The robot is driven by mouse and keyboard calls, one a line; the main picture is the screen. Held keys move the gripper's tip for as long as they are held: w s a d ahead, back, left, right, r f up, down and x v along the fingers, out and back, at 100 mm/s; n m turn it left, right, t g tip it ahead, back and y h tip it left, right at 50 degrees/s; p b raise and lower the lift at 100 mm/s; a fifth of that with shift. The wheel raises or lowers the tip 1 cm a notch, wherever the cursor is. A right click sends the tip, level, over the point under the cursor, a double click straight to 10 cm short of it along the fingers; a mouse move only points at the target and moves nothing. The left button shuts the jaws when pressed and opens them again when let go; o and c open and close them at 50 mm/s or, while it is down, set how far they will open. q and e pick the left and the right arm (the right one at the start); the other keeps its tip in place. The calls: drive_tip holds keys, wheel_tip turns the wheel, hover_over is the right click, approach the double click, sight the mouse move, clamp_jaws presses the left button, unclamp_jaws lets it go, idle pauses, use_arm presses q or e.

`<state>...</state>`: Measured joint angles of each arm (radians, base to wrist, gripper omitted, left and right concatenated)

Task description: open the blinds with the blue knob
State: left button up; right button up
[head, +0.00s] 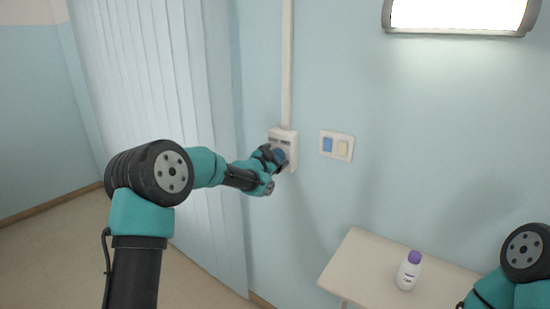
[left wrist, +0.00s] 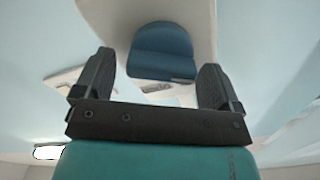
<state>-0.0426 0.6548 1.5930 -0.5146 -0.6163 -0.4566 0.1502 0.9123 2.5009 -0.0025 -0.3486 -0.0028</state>
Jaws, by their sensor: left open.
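The blue knob (left wrist: 162,52) shows large in the left wrist view, on a white housing, between and beyond my two open fingers. In the head view the knob (head: 280,156) is partly hidden by my left gripper (head: 270,156), which is right at the white wall box (head: 284,136). I cannot tell whether the fingers touch the knob. My left gripper also shows in the left wrist view (left wrist: 157,84), open with nothing gripped. The vertical blinds (head: 150,80) hang at the left as wide, closely spaced white slats. My right gripper is out of view.
A switch plate (head: 337,146) with a blue and a cream rocker is on the wall right of the box. A small table (head: 350,265) bears a white bottle with a purple cap (head: 409,271). A lit lamp (head: 458,14) is at the upper right.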

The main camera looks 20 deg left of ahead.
use_arm(q)
drive_tip(key=c, duration=0.9)
